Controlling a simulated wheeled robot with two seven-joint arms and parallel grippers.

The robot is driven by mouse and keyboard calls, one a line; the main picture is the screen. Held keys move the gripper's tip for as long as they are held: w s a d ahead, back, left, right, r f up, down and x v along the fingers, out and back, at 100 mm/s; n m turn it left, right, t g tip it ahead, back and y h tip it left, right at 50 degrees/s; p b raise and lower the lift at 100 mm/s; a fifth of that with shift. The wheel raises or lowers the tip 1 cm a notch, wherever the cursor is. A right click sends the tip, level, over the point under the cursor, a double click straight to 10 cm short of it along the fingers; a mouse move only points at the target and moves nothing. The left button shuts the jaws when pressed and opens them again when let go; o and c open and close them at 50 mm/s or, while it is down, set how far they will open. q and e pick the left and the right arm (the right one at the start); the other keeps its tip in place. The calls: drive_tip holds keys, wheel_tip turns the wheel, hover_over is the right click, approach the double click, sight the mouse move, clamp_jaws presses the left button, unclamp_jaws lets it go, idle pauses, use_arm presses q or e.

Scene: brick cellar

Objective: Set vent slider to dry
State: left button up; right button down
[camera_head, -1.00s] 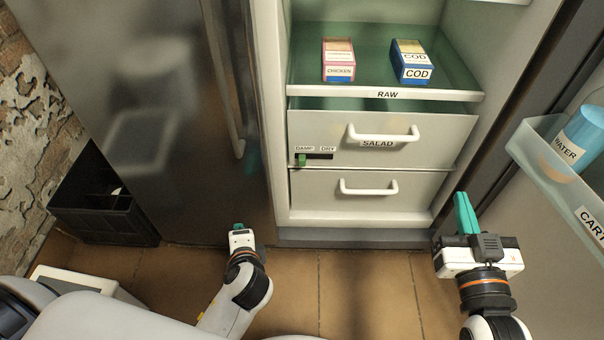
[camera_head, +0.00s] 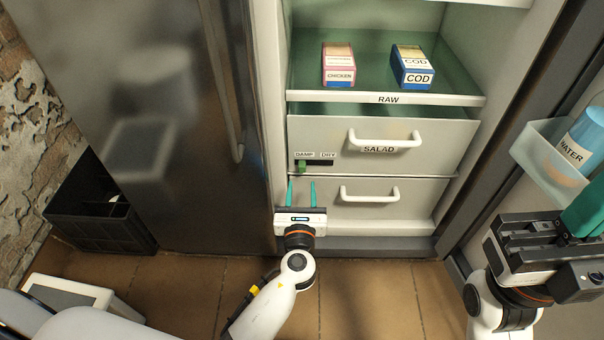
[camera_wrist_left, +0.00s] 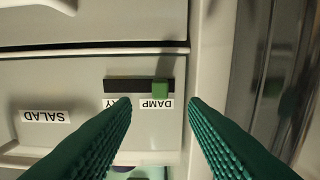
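The vent slider is a small green knob (camera_head: 301,167) in a dark slot (camera_head: 318,162) on the front of the salad drawer (camera_head: 440,140). The knob sits at the end under the DAMP label (camera_head: 304,155), away from the DRY label (camera_head: 328,155). The left wrist view shows the knob (camera_wrist_left: 160,89) upside down, with DRY partly hidden by a finger. My left gripper (camera_head: 301,183) is open and empty, its two teal fingers just below and in front of the knob, apart from it. My right gripper (camera_head: 582,212) is at the right edge; its fingers are partly cut off.
Chicken (camera_head: 339,64) and cod (camera_head: 412,66) boxes stand on the RAW shelf (camera_head: 385,99). White handles (camera_head: 384,139) jut from the drawers. The open door's bin (camera_head: 545,160) holds a water bottle (camera_head: 577,142) at right. A black crate (camera_head: 97,220) stands left.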

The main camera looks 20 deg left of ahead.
sight(302, 170)
use_arm(q)
drive_tip(key=b+x, duration=0.1)
drive_tip(key=x, duration=0.5)
drive_tip(key=shift+w+a+f+b, duration=0.1)
drive_tip(key=shift+w+b, duration=0.2)
drive_tip(key=shift+w, duration=0.05)
clamp_jaws()
